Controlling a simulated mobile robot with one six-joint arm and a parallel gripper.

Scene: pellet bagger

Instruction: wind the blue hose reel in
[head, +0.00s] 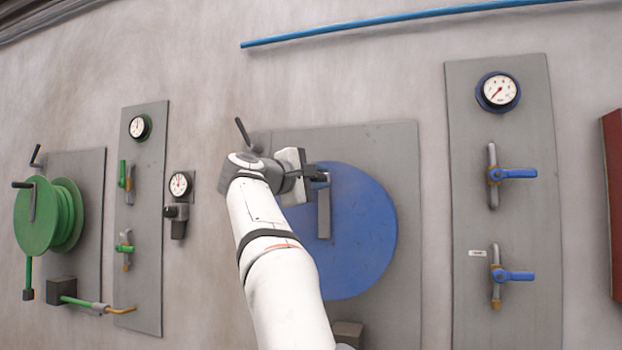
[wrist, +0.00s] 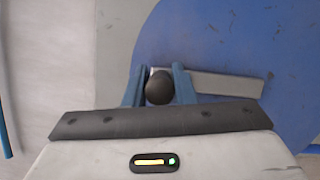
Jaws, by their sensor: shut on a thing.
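The blue hose reel (head: 362,235) is a large disc on a grey wall plate in the middle of the head view. It also fills the right of the wrist view (wrist: 225,40). A grey crank arm (head: 324,215) lies on its face, and in the wrist view the crank arm (wrist: 225,84) runs rightward from the handle. My gripper (head: 320,177) is at the upper end of the crank. In the wrist view its two blue fingers are shut on the dark round crank handle (wrist: 159,88). My arm hides the reel's left and lower left parts.
A green hose reel (head: 36,218) is at the left, beside a panel with green valves (head: 123,247). A panel with blue-handled valves (head: 515,173) and a gauge (head: 497,92) is at the right. A blue pipe (head: 380,20) runs overhead.

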